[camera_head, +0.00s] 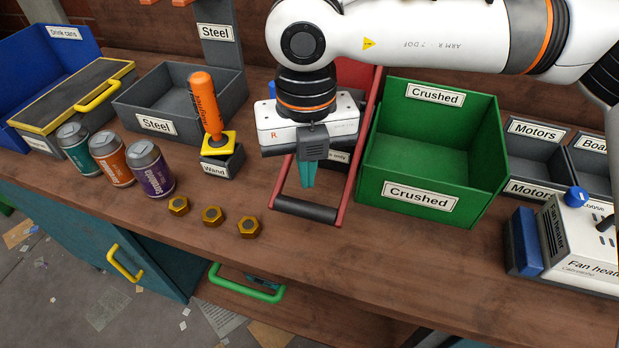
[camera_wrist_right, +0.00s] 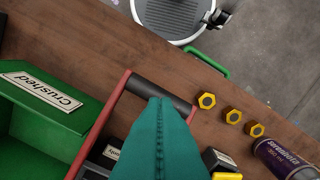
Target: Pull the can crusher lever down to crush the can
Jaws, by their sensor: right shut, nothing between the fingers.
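The can crusher (camera_head: 357,72) is red and mostly hidden behind my right arm. Its lever has red side arms and a dark grip bar (camera_head: 308,210), which hangs forward and low near the bench's front edge. My right gripper (camera_head: 307,178) is shut and empty, its teal fingers pointing down just behind the bar. In the right wrist view the fingertips (camera_wrist_right: 160,100) overlap the grip bar (camera_wrist_right: 150,88); I cannot tell whether they touch. Any can inside the crusher is hidden. A teal can (camera_head: 78,150), an orange can (camera_head: 115,163) and a purple can (camera_head: 151,170) stand at the left. My left gripper is out of view.
The green Crushed bin (camera_head: 423,196) stands close to the right of the lever. A magnet wand (camera_head: 207,105) stands to the left, and brass nuts (camera_head: 211,215) lie in front of it. A fan heater (camera_head: 580,240) is at the right.

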